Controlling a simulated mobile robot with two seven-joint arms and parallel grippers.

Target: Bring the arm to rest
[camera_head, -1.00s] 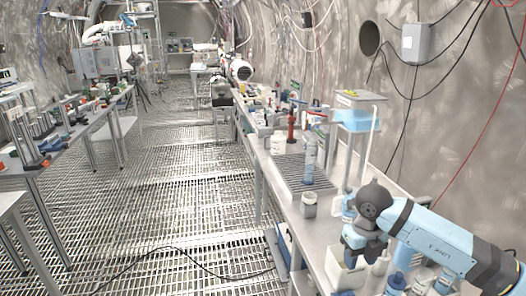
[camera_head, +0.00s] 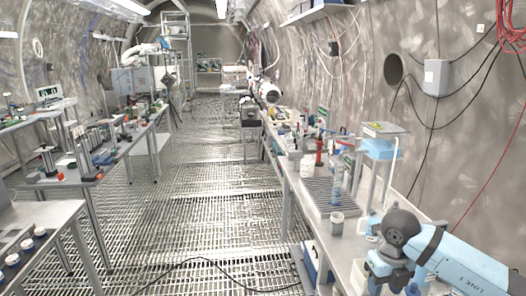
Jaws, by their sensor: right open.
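My right arm (camera_head: 465,262) comes in from the lower right over the bench, pale blue with a dark grey joint. My right gripper (camera_head: 378,284) points down below that joint at the bottom edge, close to the bottles on the bench. It is open; its fingertips are small and partly hidden, and I see nothing held in it. My left arm and gripper are not in view.
The right-hand bench holds a white cup (camera_head: 337,222), a clear bottle (camera_head: 336,180), a grey ribbed mat (camera_head: 318,197) and a stand with a blue tank (camera_head: 380,149). A dark cable (camera_head: 190,262) lies on the grated floor. The middle aisle is free.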

